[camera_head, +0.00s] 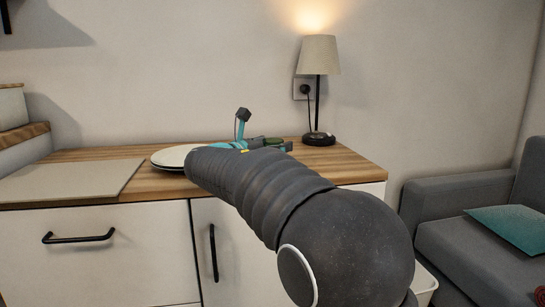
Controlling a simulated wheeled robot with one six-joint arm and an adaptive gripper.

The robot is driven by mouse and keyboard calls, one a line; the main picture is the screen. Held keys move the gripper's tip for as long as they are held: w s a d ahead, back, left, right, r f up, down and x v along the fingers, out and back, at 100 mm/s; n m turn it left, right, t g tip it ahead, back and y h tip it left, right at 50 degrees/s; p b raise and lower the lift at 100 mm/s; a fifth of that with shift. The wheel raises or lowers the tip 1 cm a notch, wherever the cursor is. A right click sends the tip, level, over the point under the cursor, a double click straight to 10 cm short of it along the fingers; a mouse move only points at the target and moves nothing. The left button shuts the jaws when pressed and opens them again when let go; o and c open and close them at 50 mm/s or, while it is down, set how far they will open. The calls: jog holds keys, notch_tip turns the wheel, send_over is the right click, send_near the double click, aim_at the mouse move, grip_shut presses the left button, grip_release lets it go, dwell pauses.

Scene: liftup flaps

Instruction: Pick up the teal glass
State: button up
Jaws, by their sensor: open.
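My gripper (265,131) is above the wooden counter top (345,168), beyond my dark arm, with its fingers spread open. One dark fingertip points up and the other reaches to the right. Teal parts show at the gripper, but I cannot clearly make out a teal glass apart from them. A small dark green rounded thing shows just behind the fingers; I cannot tell what it is. My arm hides much of the counter around the gripper.
A white plate (170,156) lies left of my arm, partly hidden by it. A pale flat board (72,180) covers the counter's left part. A lit lamp (318,95) stands at the back right. A grey sofa (440,212) with a teal cushion (515,234) is at the right.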

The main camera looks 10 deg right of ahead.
jog(key=shift+r, duration=0.1)
jog(key=c, duration=1.3)
